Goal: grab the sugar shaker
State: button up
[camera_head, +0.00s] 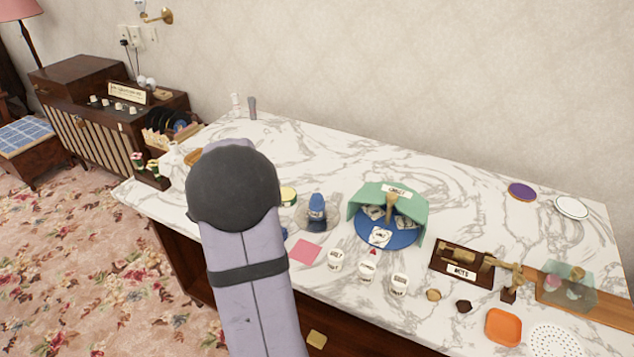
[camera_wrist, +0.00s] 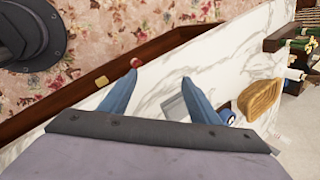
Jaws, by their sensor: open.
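In the head view my arm hides the gripper.
A green stand (camera_head: 418,203) with a blue base sits mid-counter. A blue-topped item (camera_head: 316,206) and a pink square (camera_head: 305,251) lie left of it. An orange tray (camera_head: 504,327) is at right. A wooden bowl (camera_wrist: 262,101) is right of my fingers. The back counter is mostly clear.

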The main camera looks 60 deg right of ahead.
jog(key=s+d+r+m+h+p, duration=0.1)
jog(key=s+d+r+m+p, duration=0.35)
jog(key=d+m, duration=0.3)
notch_tip(320, 180, up, 2)
jog(key=r+m+h+p, duration=0.1)
jog(key=m+h+p, duration=0.1)
jog(key=m+p, duration=0.6)
send_over(317, 204)
jog(key=w+b, duration=0.1)
jog(key=b, duration=0.1)
jog(key=m, duration=0.2)
jog(key=s+f+m, duration=0.2)
jog(key=m, duration=0.1)
jog(key=shift+s+a, duration=0.15)
jog(key=shift+s+f, duration=0.2)
jog(key=shift+f, duration=0.05)
jog(key=shift+x, duration=3.6)
jog(key=shift+a, duration=0.1)
jog(key=c, duration=1.2)
